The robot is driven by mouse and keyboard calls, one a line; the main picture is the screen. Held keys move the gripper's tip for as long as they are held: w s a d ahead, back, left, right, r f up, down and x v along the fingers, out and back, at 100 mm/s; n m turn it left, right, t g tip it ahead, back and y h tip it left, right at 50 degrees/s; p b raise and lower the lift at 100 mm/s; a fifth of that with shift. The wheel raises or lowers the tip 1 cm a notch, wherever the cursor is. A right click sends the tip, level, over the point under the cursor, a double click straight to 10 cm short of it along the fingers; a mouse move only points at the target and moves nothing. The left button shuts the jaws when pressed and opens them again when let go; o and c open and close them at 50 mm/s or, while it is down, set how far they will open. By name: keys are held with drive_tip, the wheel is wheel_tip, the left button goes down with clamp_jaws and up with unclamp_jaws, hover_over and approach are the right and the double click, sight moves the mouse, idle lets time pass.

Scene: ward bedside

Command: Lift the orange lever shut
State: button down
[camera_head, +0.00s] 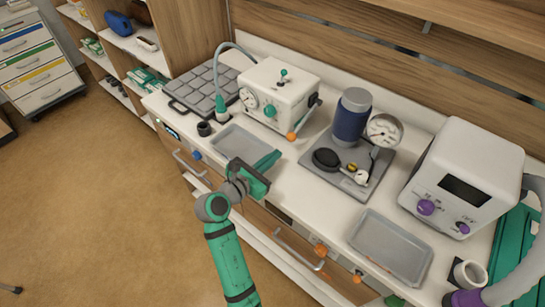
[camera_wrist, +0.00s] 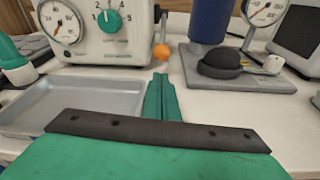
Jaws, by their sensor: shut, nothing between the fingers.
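The orange-tipped lever (camera_head: 291,136) is at the right side of a white device (camera_head: 280,90) with a gauge and a green knob. Its thin grey rod points down, with the orange ball low near the counter. In the wrist view the orange ball (camera_wrist: 161,52) is straight ahead of my fingertips, right of the green dial. My gripper (camera_head: 272,158) is over the counter, in front of and a little left of the ball in the head view. Its green fingers (camera_wrist: 161,82) are together and empty, with a visible gap to the ball.
A grey tray (camera_head: 235,143) lies left of my gripper. A grey stand (camera_head: 345,172) with a blue cylinder (camera_head: 351,115) and gauge is to the right. Another tray (camera_head: 390,247) and a white monitor (camera_head: 462,180) are farther right. Bare counter lies between the device and the stand.

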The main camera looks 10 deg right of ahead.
sight(285, 152)
drive_tip(key=x, duration=0.7)
drive_tip(key=shift+w, duration=0.1)
drive_tip(key=shift+w, duration=0.1)
